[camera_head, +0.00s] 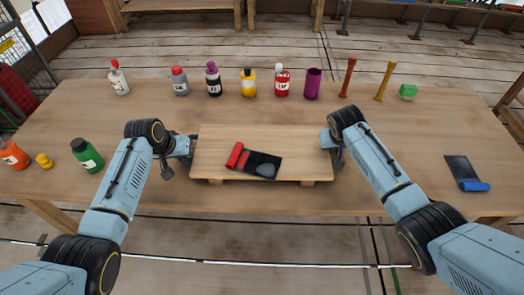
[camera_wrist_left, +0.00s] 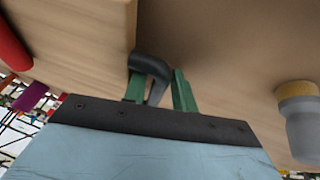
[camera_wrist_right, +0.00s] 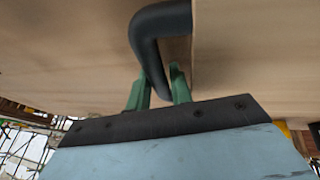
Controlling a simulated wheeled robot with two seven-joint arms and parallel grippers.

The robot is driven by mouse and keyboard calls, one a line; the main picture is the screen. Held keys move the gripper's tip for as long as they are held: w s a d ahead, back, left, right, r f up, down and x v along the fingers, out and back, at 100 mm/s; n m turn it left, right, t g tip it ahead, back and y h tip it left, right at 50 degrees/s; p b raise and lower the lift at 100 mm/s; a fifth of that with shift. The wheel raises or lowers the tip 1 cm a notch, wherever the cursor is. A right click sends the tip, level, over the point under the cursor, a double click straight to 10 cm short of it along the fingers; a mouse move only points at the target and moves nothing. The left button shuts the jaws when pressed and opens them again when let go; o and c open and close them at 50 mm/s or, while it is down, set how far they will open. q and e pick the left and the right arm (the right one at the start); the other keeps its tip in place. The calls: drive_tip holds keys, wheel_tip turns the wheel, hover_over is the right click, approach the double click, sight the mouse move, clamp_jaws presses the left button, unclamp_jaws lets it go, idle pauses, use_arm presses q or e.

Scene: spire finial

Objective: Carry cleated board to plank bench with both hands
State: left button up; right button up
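The cleated board (camera_head: 300,143) is a pale wooden slab on cleats, lying flat on the wooden table (camera_head: 400,135) near its front middle. My left gripper (camera_head: 187,147) is at the board's left end. In the left wrist view, its green fingers (camera_wrist_left: 160,90) stand either side of a dark handle (camera_wrist_left: 150,64), with a small gap visible. My right gripper (camera_head: 330,142) is at the right end. Its green fingers (camera_wrist_right: 160,88) straddle another dark handle (camera_wrist_right: 157,35); whether they press on it is unclear. A dark strip with a red roll (camera_head: 254,162) lies on the board.
Several bottles (camera_head: 247,82), a purple cup (camera_head: 313,84) and two upright sticks line the table's back. A green bottle (camera_head: 86,155) stands at left. A dark sheet with a blue roll (camera_head: 466,173) lies at right. A wooden bench (camera_head: 180,6) stands beyond the table across the plank floor.

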use_arm(q)
clamp_jaws()
use_arm(e)
clamp_jaws()
idle(1.0)
use_arm(q)
drive_tip(key=shift+w+r, duration=0.1)
drive_tip(key=shift+r, duration=0.15)
use_arm(e)
drive_tip(key=shift+w+r, duration=0.1)
drive_tip(key=shift+r, duration=0.1)
